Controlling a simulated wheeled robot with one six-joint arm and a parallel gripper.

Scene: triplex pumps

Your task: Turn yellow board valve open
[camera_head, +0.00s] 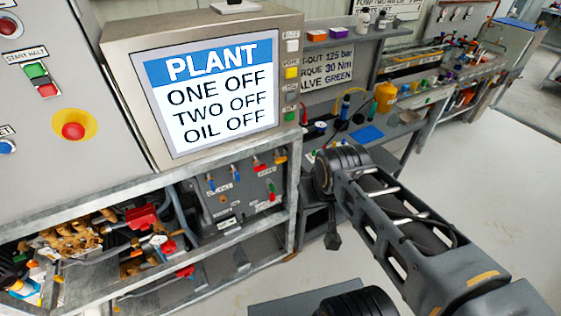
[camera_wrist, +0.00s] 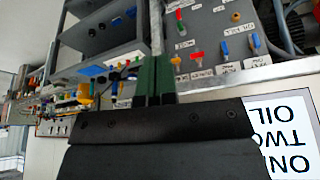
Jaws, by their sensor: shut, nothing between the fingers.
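The grey valve board (camera_head: 240,212) sits in the frame under the plant screen, with a row of small coloured handles near its top. The yellow handle (camera_head: 281,155) is at the right end of that row. In the wrist view, which is upside down, the yellow handle (camera_wrist: 175,61) is just right of my fingertips, with the red handle (camera_wrist: 196,57) beside it. My gripper (camera_wrist: 155,60) has its green fingers together, empty, apart from the handle as far as I can tell. In the head view my gripper is not clearly made out beyond my arm.
The plant screen (camera_head: 212,95) reads ONE OFF, TWO OFF, OIL OFF. Blue handles (camera_head: 211,183) share the board's row. A metal frame edge (camera_head: 180,177) runs above the board. A bench (camera_head: 430,100) with tools stands behind; open floor lies right.

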